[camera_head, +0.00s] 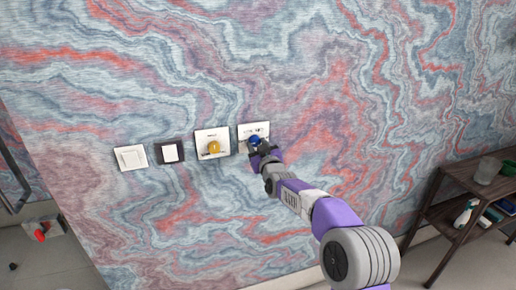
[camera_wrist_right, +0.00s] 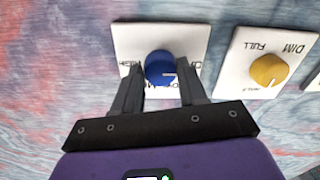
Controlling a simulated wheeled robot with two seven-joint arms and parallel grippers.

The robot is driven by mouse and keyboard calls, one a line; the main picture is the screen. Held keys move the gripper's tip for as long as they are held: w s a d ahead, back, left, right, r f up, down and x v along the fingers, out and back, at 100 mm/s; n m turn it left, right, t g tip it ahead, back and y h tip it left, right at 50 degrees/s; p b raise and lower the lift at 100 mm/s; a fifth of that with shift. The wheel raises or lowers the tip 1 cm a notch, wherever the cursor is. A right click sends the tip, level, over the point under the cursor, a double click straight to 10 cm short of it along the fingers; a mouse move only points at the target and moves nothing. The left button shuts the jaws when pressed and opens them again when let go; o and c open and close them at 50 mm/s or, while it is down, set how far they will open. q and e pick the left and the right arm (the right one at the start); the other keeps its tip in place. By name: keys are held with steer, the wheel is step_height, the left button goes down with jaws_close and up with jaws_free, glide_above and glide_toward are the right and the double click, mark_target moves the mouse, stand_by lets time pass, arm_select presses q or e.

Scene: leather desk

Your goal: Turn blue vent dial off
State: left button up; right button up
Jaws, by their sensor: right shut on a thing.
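The blue vent dial (camera_head: 254,141) sits on a white wall plate (camera_head: 247,131), the rightmost in a row on the marbled wall. In the right wrist view the gripper (camera_wrist_right: 160,84) partly covers the plate's printed lettering, which appears upside down. My left gripper is not in view.
Left of the blue dial's plate are a yellow dimmer dial (camera_head: 214,147) on a white plate, a dark-framed switch (camera_head: 170,152) and a white switch (camera_head: 131,157). A wooden shelf (camera_head: 446,213) with a glass (camera_head: 487,170) stands at the right.

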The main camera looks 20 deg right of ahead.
stand_by(0.4)
steer(key=o, duration=1.1)
steer(key=shift+c, duration=0.2)
steer(key=s, duration=0.7)
steer(key=shift+s+d, duration=0.15)
steer(key=shift+s, duration=0.15)
